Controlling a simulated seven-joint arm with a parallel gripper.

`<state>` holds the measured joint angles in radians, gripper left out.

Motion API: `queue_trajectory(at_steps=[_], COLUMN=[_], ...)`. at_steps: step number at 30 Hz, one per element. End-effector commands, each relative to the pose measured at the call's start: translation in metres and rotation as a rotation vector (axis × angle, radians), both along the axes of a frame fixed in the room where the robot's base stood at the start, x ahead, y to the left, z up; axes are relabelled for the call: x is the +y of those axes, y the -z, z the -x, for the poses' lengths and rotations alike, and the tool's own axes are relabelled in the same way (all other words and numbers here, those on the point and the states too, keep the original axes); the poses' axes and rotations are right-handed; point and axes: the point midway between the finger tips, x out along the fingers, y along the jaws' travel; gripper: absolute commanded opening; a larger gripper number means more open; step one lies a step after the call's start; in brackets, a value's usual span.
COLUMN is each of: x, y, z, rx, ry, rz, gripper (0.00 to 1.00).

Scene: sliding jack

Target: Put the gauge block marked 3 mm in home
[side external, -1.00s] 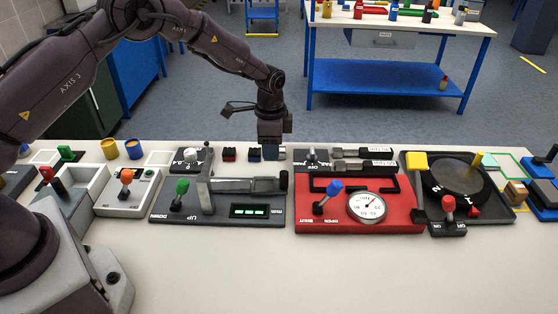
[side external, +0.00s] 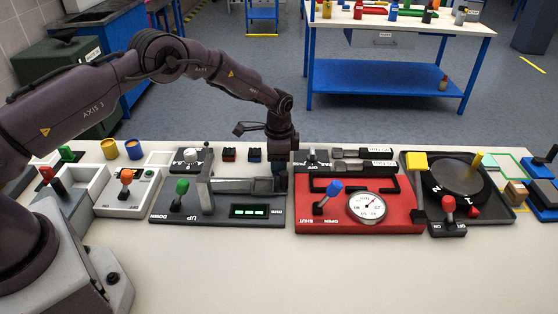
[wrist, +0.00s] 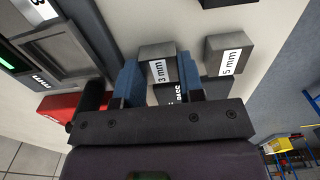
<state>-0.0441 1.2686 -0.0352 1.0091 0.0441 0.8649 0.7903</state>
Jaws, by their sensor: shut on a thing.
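The grey gauge block marked 3 mm (wrist: 157,66) sits between the two blue fingers of my gripper (wrist: 158,75) in the wrist view, its white label facing up toward the camera. My gripper is shut on it. In the side view my gripper (side external: 280,170) is low at the right end of the dark grey gauge station (side external: 222,213), close to its slide, and the held block is hidden there. I cannot tell whether the block touches anything below. A second block, marked 5 mm (wrist: 228,55), stands apart to the right in the wrist view.
The red panel (side external: 400,222) with a blue lever and dial is just right of my gripper. Two small dark blocks (side external: 228,154) (side external: 254,154) stand behind the station. A dark turntable (side external: 462,178) is farther right. The front of the table is clear.

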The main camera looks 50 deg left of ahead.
Motion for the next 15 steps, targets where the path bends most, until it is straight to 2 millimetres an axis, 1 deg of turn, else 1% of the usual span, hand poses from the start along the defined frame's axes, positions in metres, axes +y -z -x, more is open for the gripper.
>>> queue_trajectory(at_steps=[1, 2, 3, 4, 11, 14, 15], x=[0.0, 0.0, 0.0, 0.0, 0.0, 0.0, 0.0], y=[0.0, 0.0, 0.0, 0.0, -0.001, -0.008, -0.013], z=[0.0, 0.0, 0.0, 0.0, 0.0, 0.0, 0.0], rx=[0.0, 0.0, 0.0, 0.0, 0.001, 0.0, -0.001], ry=[0.0, 0.0, 0.0, 0.0, 0.0, 0.0, 0.0], rz=[0.0, 0.0, 0.0, 0.0, 0.001, 0.001, 0.001], gripper=[0.42, 0.49, 0.58, 0.61, 0.61, 0.61, 0.61])
